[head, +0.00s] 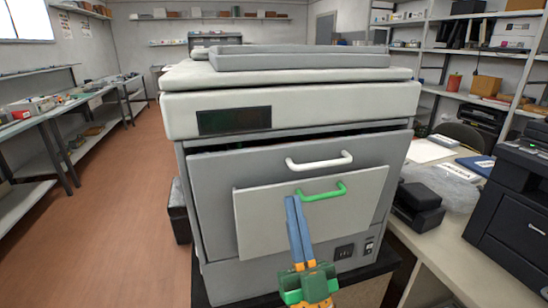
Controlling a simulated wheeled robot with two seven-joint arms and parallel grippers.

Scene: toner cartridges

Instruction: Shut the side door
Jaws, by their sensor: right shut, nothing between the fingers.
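A large grey printer (290,110) stands in front of me. A wide grey door panel (225,175) with a white handle (319,162) covers its facing side; a dark gap shows along its top edge. A smaller, lighter panel (265,215) with a green handle (321,191) overlaps its lower part. I cannot tell for certain which panel is the side door. My right gripper (291,200) is shut and empty, its blue fingers pointing up before the lighter panel, just left of and below the green handle. Whether the fingertips touch the panel is unclear. My left gripper is out of view.
A desk (440,245) at the right holds a dark device (418,198) and a black printer (515,205). Shelves (480,55) stand behind it. A workbench (60,120) runs along the left. The brown floor (120,220) at left is clear.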

